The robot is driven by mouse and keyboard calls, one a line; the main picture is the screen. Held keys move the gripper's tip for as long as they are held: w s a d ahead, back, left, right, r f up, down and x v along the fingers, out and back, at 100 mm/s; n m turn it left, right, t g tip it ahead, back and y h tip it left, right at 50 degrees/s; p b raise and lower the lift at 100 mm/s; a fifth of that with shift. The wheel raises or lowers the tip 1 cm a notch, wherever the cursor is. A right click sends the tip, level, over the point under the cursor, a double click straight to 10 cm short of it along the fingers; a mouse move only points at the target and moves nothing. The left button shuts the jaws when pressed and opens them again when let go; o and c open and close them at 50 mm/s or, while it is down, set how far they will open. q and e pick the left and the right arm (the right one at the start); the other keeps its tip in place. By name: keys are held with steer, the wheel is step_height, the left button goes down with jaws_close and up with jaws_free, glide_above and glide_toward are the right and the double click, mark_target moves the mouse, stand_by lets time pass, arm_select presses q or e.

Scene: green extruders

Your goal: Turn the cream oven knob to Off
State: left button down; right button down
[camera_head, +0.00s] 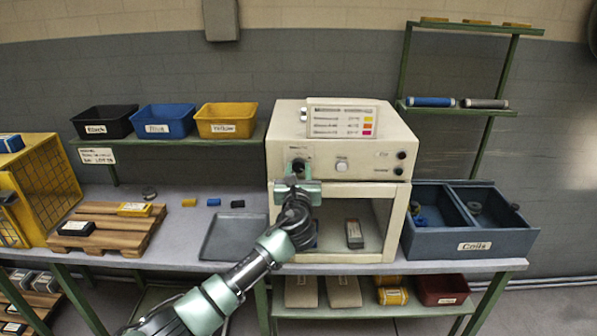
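The cream oven (290,128) stands on the grey bench, with its control panel facing me. A dark knob (298,164) sits at the left of the panel, partly covered by my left gripper. A pale round knob (341,166) sits near the panel's middle, uncovered. My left gripper (298,174) is at the dark knob, reaching up from below; whether its fingers touch or grip the knob I cannot tell. The knob's pointer and the small panel lettering are not readable. My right gripper is not in view.
Left of the oven are a grey tray (212,244), a wooden pallet (122,244) and a shelf with black, blue and yellow bins (228,132). A blue-grey Coils crate (430,238) stands close on the right. The oven's lower compartment holds a dark box (354,234).

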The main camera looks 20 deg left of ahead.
arm_select(q)
steer(key=shift+n, duration=0.4)
steer(key=n+b, duration=0.2)
steer(key=n, duration=0.2)
steer(key=shift+d+f+n, duration=0.1)
steer(key=shift+f+n, duration=0.05)
steer(key=shift+n, duration=0.15)
steer(key=n+b, duration=0.1)
steer(key=n, duration=0.1)
steer(key=shift+n, duration=0.4)
steer(key=n+b, duration=0.1)
steer(key=n, duration=0.2)
steer(key=shift+n+b, duration=0.3)
steer(key=shift+n, duration=0.1)
steer(key=n+b, duration=0.3)
steer(key=n, duration=0.3)
steer(key=n+b, duration=0.1)
steer(key=n, duration=0.2)
steer(key=shift+n, duration=0.3)
steer(key=shift+r+n+b, duration=0.2)
steer(key=shift+n+b, duration=0.5)
steer(key=shift+n, duration=0.4)
